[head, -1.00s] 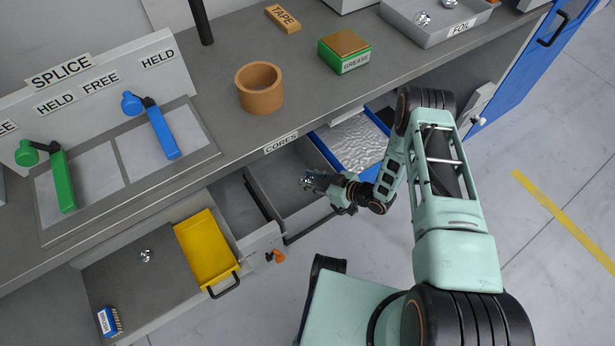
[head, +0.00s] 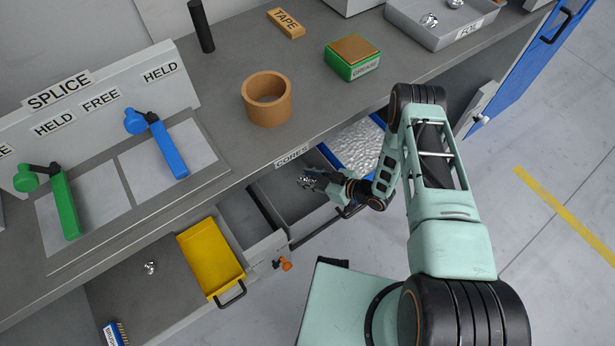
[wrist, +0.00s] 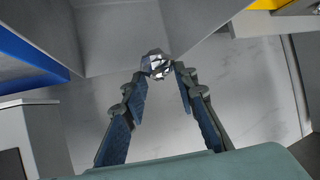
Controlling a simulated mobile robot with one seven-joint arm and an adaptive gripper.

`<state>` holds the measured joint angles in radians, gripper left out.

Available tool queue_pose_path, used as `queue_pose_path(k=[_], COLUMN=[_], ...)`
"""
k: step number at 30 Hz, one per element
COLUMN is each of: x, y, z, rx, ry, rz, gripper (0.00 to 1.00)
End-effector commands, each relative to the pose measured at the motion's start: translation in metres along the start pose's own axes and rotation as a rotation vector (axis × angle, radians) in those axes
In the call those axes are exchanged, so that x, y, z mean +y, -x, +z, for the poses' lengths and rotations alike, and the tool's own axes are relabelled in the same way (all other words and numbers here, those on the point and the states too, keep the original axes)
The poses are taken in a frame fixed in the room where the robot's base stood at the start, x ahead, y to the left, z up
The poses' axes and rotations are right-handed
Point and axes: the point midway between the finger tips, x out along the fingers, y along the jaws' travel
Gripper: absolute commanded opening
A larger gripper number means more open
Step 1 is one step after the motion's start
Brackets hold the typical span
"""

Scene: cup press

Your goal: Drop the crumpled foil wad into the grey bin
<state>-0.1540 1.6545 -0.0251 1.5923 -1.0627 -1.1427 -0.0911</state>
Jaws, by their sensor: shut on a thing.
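My gripper (head: 310,180) is shut on a crumpled silver foil wad (head: 303,182). The wad also shows between the fingertips in the wrist view (wrist: 156,65). The grey bin (head: 283,193) is an open compartment below the CORES label, at the bench front. In the head view the gripper and wad overlap its right part. In the wrist view its grey walls (wrist: 115,35) lie beyond the wad at the top, with pale floor below. How high the wad is over the rim is hard to tell.
A yellow bin (head: 212,258) stands left, beside another foil wad (head: 150,267) on a grey surface. A blue-edged bin (head: 355,147) with a shiny inside lies right of the grey bin. The FOIL tray (head: 440,35) holds wads. A brown ring (head: 267,100) stands on the bench above.

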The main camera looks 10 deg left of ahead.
Motion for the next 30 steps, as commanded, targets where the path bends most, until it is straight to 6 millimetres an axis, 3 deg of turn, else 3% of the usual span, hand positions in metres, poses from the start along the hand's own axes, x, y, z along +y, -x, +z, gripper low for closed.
queue_pose_path(k=[1, 2, 7, 19, 30], x=[0.000, 0.000, 0.000, 0.001, 0.002], y=[0.000, 0.000, 0.000, 0.008, 0.082], z=[0.000, 0.000, 0.000, 0.000, 0.000], rx=[0.000, 0.000, 0.000, -0.001, -0.001], ry=[0.000, 0.000, 0.000, 0.000, -0.001], rz=[0.000, 0.000, 0.000, 0.001, 0.004], gripper=[0.17, 0.28, 0.46, 0.47, 0.47])
